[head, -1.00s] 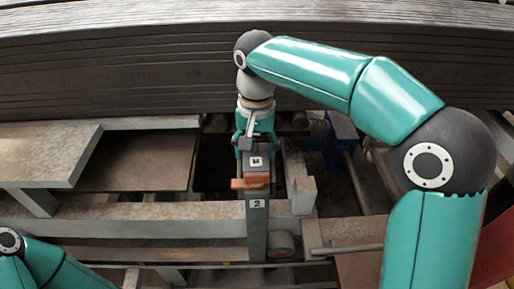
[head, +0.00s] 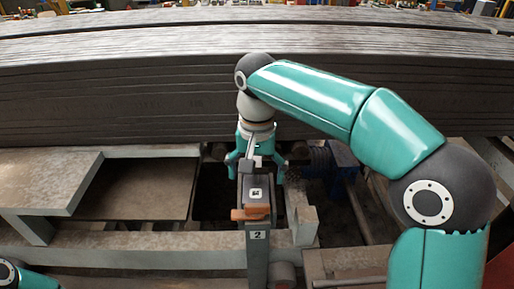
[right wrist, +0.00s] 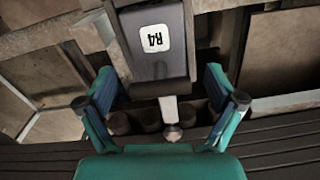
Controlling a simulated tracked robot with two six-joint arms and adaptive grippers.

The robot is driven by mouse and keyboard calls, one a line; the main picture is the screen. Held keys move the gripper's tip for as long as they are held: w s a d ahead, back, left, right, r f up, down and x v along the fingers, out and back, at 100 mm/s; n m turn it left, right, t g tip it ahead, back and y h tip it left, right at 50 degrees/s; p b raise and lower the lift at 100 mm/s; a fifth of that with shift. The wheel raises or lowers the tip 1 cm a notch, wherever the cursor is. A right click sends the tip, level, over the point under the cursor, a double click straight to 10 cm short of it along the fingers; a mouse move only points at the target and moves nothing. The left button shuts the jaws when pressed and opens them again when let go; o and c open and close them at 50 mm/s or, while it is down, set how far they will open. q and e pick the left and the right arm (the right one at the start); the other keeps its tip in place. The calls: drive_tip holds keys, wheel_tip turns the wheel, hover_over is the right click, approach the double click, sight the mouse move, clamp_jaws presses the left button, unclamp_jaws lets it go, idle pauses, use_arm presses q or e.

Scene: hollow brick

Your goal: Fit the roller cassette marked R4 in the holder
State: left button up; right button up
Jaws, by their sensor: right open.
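The roller cassette (head: 259,182) is a dark grey block with a white label, which reads R4 upside down in the right wrist view (right wrist: 145,67). It sits at the top of the upright grey holder (head: 257,265), which bears a label 2. An orange-brown piece (head: 250,214) crosses in front of the cassette's near end. My right gripper (head: 256,174) is open at the cassette's far end, one finger on each side with gaps. A light metal stem with a rounded tip (right wrist: 172,131) sticks out between the fingers. How deep the cassette is seated is hidden. My left gripper is out of view.
A long stack of dark slabs (head: 120,80) runs across behind the gripper. A grey post (head: 303,218) stands close right of the holder, with a blue motor (head: 335,160) behind it. Concrete-coloured beams (head: 150,245) lie to the left, around a dark opening.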

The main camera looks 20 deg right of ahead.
wheel_tip(320, 180, up, 10)
drive_tip(key=shift+f, duration=0.15)
idle(0.6)
